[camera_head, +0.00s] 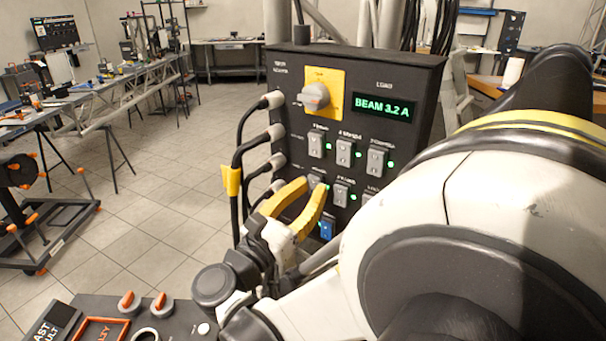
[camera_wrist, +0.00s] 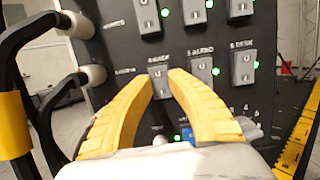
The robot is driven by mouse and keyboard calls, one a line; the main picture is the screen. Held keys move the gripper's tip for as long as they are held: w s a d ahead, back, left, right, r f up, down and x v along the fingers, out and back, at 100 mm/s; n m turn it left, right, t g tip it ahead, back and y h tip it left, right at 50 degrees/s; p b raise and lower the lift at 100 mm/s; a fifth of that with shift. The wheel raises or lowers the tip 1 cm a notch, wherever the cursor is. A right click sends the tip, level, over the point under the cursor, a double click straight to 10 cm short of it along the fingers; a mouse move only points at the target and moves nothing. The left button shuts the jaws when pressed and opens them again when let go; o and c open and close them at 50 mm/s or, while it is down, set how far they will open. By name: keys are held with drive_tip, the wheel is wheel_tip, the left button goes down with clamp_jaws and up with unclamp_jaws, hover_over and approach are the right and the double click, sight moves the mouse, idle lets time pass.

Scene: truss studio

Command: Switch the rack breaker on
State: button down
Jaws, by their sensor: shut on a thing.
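The rack breaker (camera_wrist: 159,81) is a grey rocker switch under a label reading "4 RACK" in the wrist view. It is on the dark breaker panel (camera_head: 405,85), leftmost in the lower row. My gripper (camera_head: 314,185) has yellow fingers, and in the wrist view the fingertips (camera_wrist: 160,74) are closed around the breaker, one on each side. A green glint shows by the right finger in the head view. In the wrist view that finger hides the place beside the breaker where its lamp could be.
The audio breaker (camera_wrist: 202,70) and desk breaker (camera_wrist: 243,68) are close on the right, with green lamps. A blue switch (camera_head: 327,228) is below. A grey rotary knob (camera_head: 314,96) and a "BEAM 3.2 A" display (camera_head: 384,106) are above. Black cables (camera_head: 238,150) plug in on the left.

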idle(0.3)
drive_tip(key=c, duration=1.2)
unclamp_jaws()
drive_tip(key=shift+w, duration=0.1)
drive_tip(key=v, duration=1.2)
drive_tip(key=shift+d+f, duration=0.1)
drive_tip(key=shift+f, duration=0.1)
